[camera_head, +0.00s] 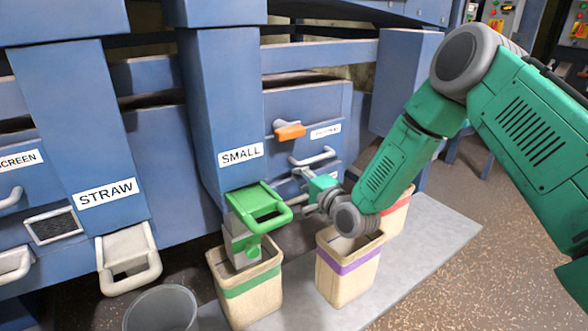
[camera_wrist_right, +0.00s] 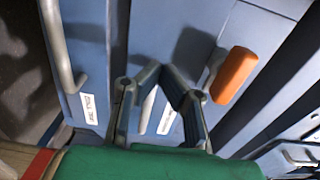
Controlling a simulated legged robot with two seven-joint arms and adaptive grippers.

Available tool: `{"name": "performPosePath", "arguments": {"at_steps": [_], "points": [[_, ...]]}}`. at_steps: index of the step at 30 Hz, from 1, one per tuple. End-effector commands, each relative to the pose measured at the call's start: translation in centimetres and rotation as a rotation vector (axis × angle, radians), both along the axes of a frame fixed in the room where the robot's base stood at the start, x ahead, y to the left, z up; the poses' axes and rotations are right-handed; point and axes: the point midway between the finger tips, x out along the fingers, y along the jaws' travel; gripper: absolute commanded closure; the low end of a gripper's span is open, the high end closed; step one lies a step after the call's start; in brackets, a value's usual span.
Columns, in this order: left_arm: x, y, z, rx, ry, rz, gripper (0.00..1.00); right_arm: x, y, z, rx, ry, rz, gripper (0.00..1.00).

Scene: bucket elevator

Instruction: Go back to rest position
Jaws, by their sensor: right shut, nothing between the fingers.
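My right arm comes in from the right in the head view, and its gripper (camera_head: 302,174) is by the blue machine front, behind the bin with the purple band. In the wrist view the gripper's two fingers (camera_wrist_right: 161,72) converge, shut and empty, in front of a blue panel with white labels. The orange handle (camera_head: 290,130) is above the gripper; it also shows in the wrist view (camera_wrist_right: 234,75), right of the fingers and apart from them. My left gripper is not in view.
A green handle (camera_head: 260,205) juts from the SMALL chute (camera_head: 225,110) above a green-banded bin (camera_head: 248,290). A purple-banded bin (camera_head: 347,275) stands below my right wrist, with a red-banded bin (camera_head: 398,214) behind. A grey bucket (camera_head: 162,310) stands front left. Floor at right is clear.

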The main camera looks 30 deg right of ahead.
Motion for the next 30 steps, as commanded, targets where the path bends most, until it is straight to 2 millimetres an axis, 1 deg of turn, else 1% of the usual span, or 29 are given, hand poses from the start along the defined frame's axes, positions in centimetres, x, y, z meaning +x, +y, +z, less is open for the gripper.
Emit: {"name": "performPosePath", "arguments": {"at_steps": [1,3,6,9,13,18,20,23,26,27,29,30], "points": [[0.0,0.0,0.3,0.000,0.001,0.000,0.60,-1.0,-0.1,0.3,0.003,0.000,-0.001,1.00],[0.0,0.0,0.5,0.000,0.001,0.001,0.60,-2.3,-0.2,0.3,0.003,-0.001,-0.001,1.00],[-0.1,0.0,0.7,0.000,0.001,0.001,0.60,-3.9,-0.5,0.2,0.006,-0.001,-0.001,1.00],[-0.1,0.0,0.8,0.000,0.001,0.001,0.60,-5.1,-0.8,0.0,0.005,0.000,-0.001,1.00],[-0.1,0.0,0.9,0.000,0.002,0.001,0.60,-5.9,-0.8,0.0,0.005,0.000,0.000,1.00],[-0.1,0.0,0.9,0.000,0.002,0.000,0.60,-6.1,-0.8,0.0,0.003,-0.001,0.000,1.00],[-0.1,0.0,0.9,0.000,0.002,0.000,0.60,-6.2,-0.4,-0.4,-0.010,0.012,0.005,1.00],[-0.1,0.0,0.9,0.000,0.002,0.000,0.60,-7.2,1.1,-2.5,-0.083,0.086,0.035,1.00],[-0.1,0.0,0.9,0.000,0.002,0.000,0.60,-9.7,3.7,-6.8,-0.239,0.234,0.104,1.00],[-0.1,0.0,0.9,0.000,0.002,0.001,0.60,-11.3,4.8,-9.0,-0.320,0.309,0.146,1.00],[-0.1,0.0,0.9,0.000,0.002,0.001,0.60,-14.2,6.3,-12.3,-0.453,0.423,0.225,1.00],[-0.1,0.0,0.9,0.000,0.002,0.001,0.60,-16.4,7.1,-14.4,-0.541,0.499,0.285,1.00]]}}
